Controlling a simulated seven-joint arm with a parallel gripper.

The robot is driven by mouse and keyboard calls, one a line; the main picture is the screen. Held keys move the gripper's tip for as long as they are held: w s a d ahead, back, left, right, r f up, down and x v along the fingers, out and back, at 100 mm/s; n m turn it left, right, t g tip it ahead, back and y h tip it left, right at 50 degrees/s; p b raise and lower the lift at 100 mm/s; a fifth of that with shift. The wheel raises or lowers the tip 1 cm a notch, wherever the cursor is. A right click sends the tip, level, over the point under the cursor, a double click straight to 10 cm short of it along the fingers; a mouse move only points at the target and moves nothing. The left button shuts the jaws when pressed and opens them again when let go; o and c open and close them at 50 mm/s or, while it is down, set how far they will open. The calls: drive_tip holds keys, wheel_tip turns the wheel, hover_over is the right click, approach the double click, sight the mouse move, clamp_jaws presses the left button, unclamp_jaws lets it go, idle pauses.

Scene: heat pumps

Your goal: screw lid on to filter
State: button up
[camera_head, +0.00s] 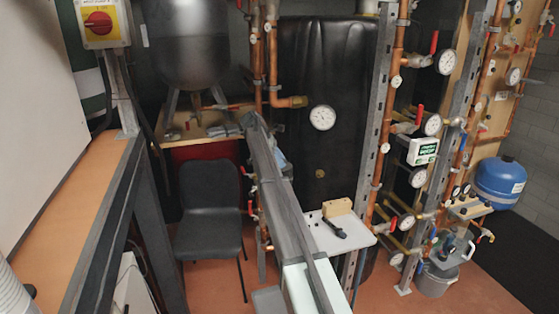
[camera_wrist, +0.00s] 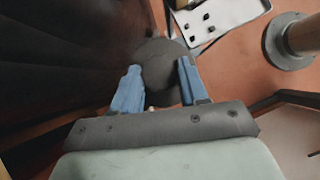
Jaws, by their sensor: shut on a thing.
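My gripper (camera_wrist: 160,72) has two blue fingers, shut on the sides of a dark grey round disc, which looks like the lid (camera_wrist: 160,50), in the wrist view. The lid's underside and its far edge are hard to make out. In the head view my arm covers most of the gripper, and only a bit of blue finger (camera_head: 281,160) shows beside it, in front of the black tank. The lid cannot be made out there. I cannot pick out the filter for certain in either view.
A white shelf (camera_head: 322,238) with a wooden block (camera_head: 337,207) and a small black item (camera_head: 334,229) stands right of my arm. A black chair (camera_head: 211,205) is to the left. Copper pipes with gauges (camera_head: 322,117) and a black tank (camera_head: 300,75) stand close behind.

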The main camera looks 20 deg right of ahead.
drive_tip(key=shift+w+d+r+m+g, duration=0.1)
drive_tip(key=shift+w+m+g, duration=0.2)
drive_tip(key=shift+m, duration=0.3)
drive_tip(key=shift+s+m+g+y, duration=0.1)
drive_tip(key=shift+m+g+y, duration=0.35)
drive_tip(key=shift+m, duration=0.75)
drive_tip(key=o, duration=1.2)
drive_tip(key=shift+o, duration=0.2)
drive_tip(key=shift+s, duration=0.1)
